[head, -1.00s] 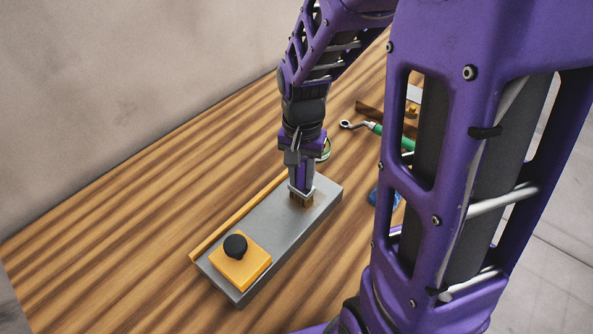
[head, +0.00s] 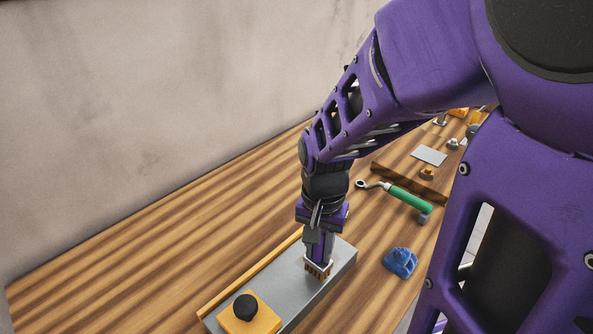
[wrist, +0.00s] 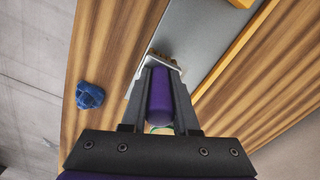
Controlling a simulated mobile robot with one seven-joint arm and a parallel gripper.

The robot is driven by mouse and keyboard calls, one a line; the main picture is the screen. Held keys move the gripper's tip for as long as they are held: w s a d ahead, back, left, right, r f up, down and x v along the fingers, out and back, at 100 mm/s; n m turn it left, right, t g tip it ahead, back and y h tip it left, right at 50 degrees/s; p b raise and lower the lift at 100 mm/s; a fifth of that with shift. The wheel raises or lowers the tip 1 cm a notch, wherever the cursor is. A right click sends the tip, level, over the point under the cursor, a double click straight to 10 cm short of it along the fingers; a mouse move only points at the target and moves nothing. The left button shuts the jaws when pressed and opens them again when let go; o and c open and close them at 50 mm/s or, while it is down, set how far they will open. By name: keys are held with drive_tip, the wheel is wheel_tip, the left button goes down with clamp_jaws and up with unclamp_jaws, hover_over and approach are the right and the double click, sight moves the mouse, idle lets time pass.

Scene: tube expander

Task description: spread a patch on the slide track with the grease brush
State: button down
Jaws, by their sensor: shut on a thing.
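The slide track (head: 336,272) is a grey metal plate on the wooden bench, with an orange rail (head: 252,274) along its left side. An orange block (head: 262,320) with a black knob sits on its near end. My gripper (head: 319,244) points down over the far part of the track. It is shut on the grease brush (head: 318,271), which has a purple handle, a pale metal collar and brown bristles. The wrist view shows the brush handle (wrist: 161,96) between my fingers. The bristles are at the plate's surface; the collar partly hides them. No grease patch is discernible.
A blue crumpled cloth (head: 400,262) lies right of the track. A green-handled ratchet (head: 408,198) lies farther back. Behind it is a wooden board (head: 395,166) with a grey card and small parts. A wall bounds the bench's left side; the bench left of the track is clear.

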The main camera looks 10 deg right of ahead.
drive_tip(key=shift+w+d+f, duration=0.1)
drive_tip(key=shift+f, duration=0.55)
drive_tip(key=shift+f, duration=0.25)
idle(0.4)
drive_tip(key=w+a, duration=0.2)
drive_tip(key=w, duration=0.1)
drive_tip(key=shift+w+a, duration=0.25)
drive_tip(key=shift+s+a+r, duration=0.45)
drive_tip(key=shift+a, duration=0.15)
drive_tip(key=shift+s+a+r, duration=0.4)
drive_tip(key=shift+a, duration=0.15)
drive_tip(key=shift+w, duration=0.1)
